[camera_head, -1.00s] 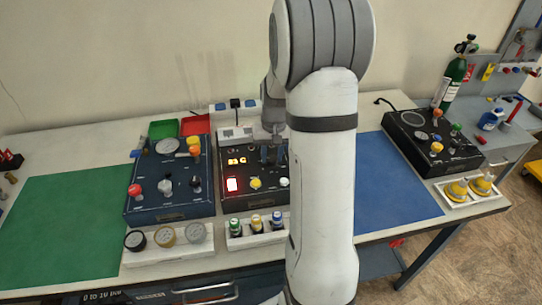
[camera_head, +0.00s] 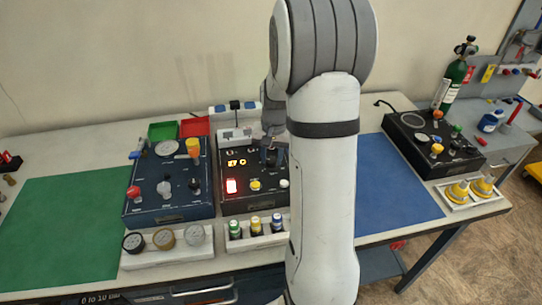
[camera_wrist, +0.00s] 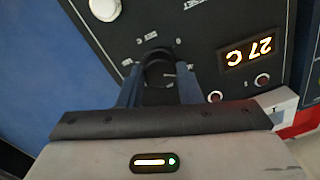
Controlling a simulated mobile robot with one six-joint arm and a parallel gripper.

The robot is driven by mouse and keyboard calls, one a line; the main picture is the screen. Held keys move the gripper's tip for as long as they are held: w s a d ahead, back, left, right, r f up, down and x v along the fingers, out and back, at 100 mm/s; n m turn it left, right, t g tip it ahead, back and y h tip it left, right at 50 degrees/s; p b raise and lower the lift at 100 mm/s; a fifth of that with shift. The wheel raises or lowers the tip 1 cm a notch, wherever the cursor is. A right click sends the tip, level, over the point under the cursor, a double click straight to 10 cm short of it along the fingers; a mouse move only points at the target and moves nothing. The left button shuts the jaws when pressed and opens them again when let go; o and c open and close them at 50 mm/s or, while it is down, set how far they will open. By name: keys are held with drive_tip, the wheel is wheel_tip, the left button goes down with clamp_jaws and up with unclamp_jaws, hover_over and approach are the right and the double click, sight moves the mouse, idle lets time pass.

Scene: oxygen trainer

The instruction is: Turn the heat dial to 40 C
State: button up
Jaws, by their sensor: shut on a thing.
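The heat dial (camera_wrist: 158,72) is a dark round knob on the black control panel (camera_wrist: 205,22). In the wrist view it sits between the two fingers of my gripper (camera_wrist: 160,80), which is shut on it. Scale marks show around the dial, partly hidden by the fingers. The orange display (camera_wrist: 249,51) reads 27 C, upside down in this view. In the head view my gripper (camera_head: 273,155) is at the panel's right part, beside the lit display (camera_head: 236,163), whose digits are too small to read. My arm hides the panel's right edge.
Small bottles (camera_head: 255,226) stand in front. The green mat (camera_head: 65,225) is clear.

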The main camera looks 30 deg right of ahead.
sight(272, 160)
drive_tip(key=o, duration=1)
drive_tip(key=shift+c, duration=0.2)
drive_tip(key=shift+r, duration=0.1)
wheel_tip(272, 160, up, 8)
drive_tip(key=shift+s+d+f, duration=0.1)
drive_tip(key=shift+f, duration=0.1)
drive_tip(key=shift+s+r, duration=0.1)
drive_tip(key=shift+r, duration=0.05)
drive_tip(key=s+a+r+n+t, duration=0.1)
drive_tip(key=s+a+n, duration=0.2)
drive_tip(key=s+a, duration=0.4)
drive_tip(key=s+a+r+n+t, duration=0.1)
drive_tip(key=s+a+r+n, duration=0.1)
drive_tip(key=s+a+n, duration=0.2)
drive_tip(key=s+a, duration=0.3)
drive_tip(key=s, duration=0.5)
drive_tip(key=shift+a+r, duration=0.25)
drive_tip(key=shift+a, duration=0.15)
